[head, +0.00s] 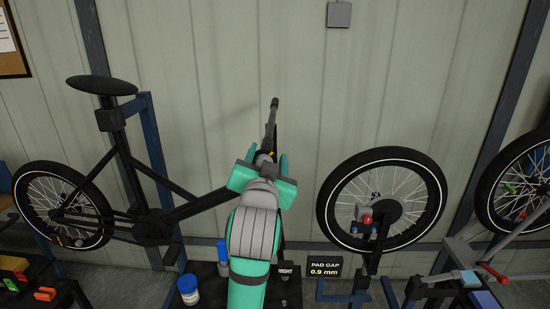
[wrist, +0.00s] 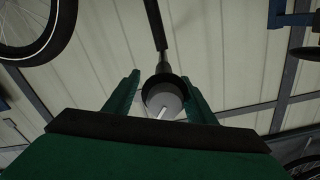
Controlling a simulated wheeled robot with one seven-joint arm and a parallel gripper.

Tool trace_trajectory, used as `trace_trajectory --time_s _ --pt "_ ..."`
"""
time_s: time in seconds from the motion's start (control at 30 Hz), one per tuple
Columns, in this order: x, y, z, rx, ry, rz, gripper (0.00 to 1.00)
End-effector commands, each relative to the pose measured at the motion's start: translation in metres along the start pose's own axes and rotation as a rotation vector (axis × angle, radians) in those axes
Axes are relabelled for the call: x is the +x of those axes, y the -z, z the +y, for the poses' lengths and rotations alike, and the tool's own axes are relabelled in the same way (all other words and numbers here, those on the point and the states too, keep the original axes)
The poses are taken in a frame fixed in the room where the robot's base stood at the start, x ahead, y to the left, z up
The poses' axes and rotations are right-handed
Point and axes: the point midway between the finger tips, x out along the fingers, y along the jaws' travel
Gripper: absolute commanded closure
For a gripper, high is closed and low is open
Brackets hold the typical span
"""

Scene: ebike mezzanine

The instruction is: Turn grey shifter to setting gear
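The grey shifter (wrist: 165,101) shows in the wrist view as a round grey knob with a white pointer line and a dark ring around it. It sits on the end of the handlebar (wrist: 155,28). My gripper (wrist: 160,75) has its two green fingers apart, one on each side of the knob. I cannot tell whether either finger touches it. No setting marks are readable. In the head view my gripper (head: 267,162) is at the near end of the handlebar (head: 271,118) and mostly hides the shifter.
A dark bike frame (head: 170,212) stands at left, with a wheel (head: 382,205) to the right. A "PAD GAP 0.9 mm" sign (head: 324,267), a "RIGHT" label (head: 286,270) and a blue-and-white jar (head: 188,289) are below. The wall behind is mostly bare.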

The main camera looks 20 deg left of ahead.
Motion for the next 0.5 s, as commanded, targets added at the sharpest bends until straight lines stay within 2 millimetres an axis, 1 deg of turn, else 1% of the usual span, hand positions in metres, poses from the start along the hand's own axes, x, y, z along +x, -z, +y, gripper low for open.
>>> trace_trajectory --time_s 0.27,0.37,0.5 --pt "-0.001 -0.001 -0.004 -0.002 0.006 -0.002 0.5" --pt "-0.009 -0.002 -0.004 -0.003 0.008 -0.003 0.5" --pt "-0.03 -0.001 -0.004 -0.002 0.007 -0.001 0.5"
